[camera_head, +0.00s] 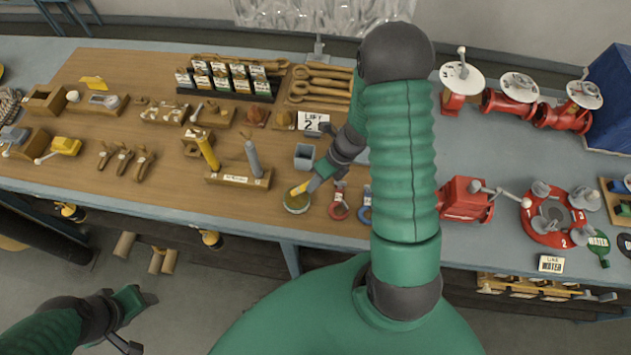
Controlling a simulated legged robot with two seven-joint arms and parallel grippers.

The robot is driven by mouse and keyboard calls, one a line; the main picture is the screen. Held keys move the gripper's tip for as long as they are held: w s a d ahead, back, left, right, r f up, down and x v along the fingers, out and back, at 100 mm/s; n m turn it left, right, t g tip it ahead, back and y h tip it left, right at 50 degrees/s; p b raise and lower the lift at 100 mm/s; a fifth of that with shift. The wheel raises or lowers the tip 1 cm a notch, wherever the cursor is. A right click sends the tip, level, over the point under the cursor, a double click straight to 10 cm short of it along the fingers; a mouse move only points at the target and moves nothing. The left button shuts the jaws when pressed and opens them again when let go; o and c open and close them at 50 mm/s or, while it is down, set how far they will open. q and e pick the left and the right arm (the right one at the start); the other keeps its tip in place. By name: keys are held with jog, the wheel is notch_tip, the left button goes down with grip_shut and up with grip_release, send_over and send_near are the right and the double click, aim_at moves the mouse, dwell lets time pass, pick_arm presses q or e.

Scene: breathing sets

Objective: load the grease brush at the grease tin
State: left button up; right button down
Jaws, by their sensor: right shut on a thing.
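The grease tin (296,208) is a small round open tin near the front edge of the wooden bench. The grease brush (300,189) shows as a short yellowish piece over the tin, tilted, its lower end at or inside the rim; I cannot tell whether it touches the grease. My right gripper (314,184) is shut on the brush, just above and to the right of the tin. My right arm hides part of the bench behind it. My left gripper (140,322) is open and empty, low at the left, in front of the bench and away from the tin.
A grey square cup (304,156) stands just behind the tin. A block with a grey upright tool (252,158) stands to the left. Red valves (465,200) are at right. Bare wood lies left of the tin.

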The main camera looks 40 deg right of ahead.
notch_tip(320, 180, up, 6)
jog(key=p, duration=0.5)
jog(key=shift+f, duration=0.15)
dwell(0.3)
